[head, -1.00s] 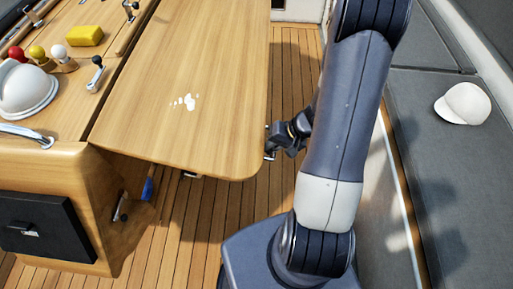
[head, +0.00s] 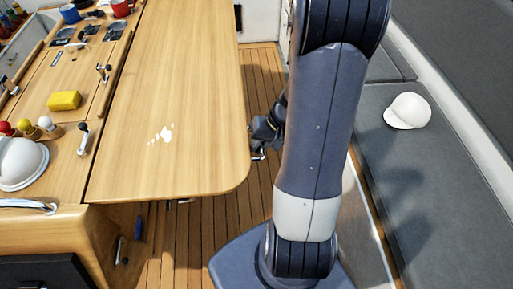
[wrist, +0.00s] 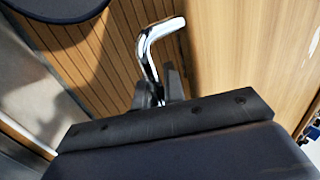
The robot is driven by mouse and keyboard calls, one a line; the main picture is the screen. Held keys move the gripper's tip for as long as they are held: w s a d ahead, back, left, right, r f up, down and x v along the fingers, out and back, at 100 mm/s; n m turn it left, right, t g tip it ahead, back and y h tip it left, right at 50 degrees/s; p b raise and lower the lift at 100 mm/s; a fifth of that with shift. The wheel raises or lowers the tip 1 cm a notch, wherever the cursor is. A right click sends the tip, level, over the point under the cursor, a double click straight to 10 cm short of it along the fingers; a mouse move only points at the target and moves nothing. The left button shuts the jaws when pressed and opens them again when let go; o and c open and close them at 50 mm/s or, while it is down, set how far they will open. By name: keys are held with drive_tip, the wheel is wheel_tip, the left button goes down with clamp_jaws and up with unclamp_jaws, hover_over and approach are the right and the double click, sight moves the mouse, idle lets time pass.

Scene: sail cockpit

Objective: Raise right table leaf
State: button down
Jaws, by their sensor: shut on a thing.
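The right table leaf (head: 195,90) is a long wooden panel with rounded corners, on the right of the table's middle part in the head view. It looks about level with that part. My gripper (head: 258,150) is at the leaf's right edge, partly hidden by my arm. In the wrist view my gripper (wrist: 160,93) is shut on a bent chrome handle (wrist: 148,52) beside the leaf (wrist: 235,55). The handle's lower end is hidden between the jaws. The leaf's underside is not visible.
The table's middle part (head: 62,140) holds a yellow sponge (head: 64,101), small coloured knobs and a white dome. A grey bench (head: 385,165) with a white cap (head: 408,111) lies on the right. Slatted floor (head: 262,75) shows between leaf and bench.

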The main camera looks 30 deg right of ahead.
drive_tip(key=shift+w+d+r, duration=0.1)
drive_tip(key=shift+d+r, duration=0.1)
drive_tip(key=shift+r, duration=0.15)
drive_tip(key=c, duration=1.8)
unclamp_jaws()
drive_tip(key=shift+d, duration=0.2)
drive_tip(key=shift+o, duration=0.2)
drive_tip(key=shift+a, duration=0.15)
drive_tip(key=shift+r, duration=0.35)
drive_tip(key=v, duration=1)
drive_tip(key=shift+s+d, duration=0.2)
drive_tip(key=shift+d, duration=0.05)
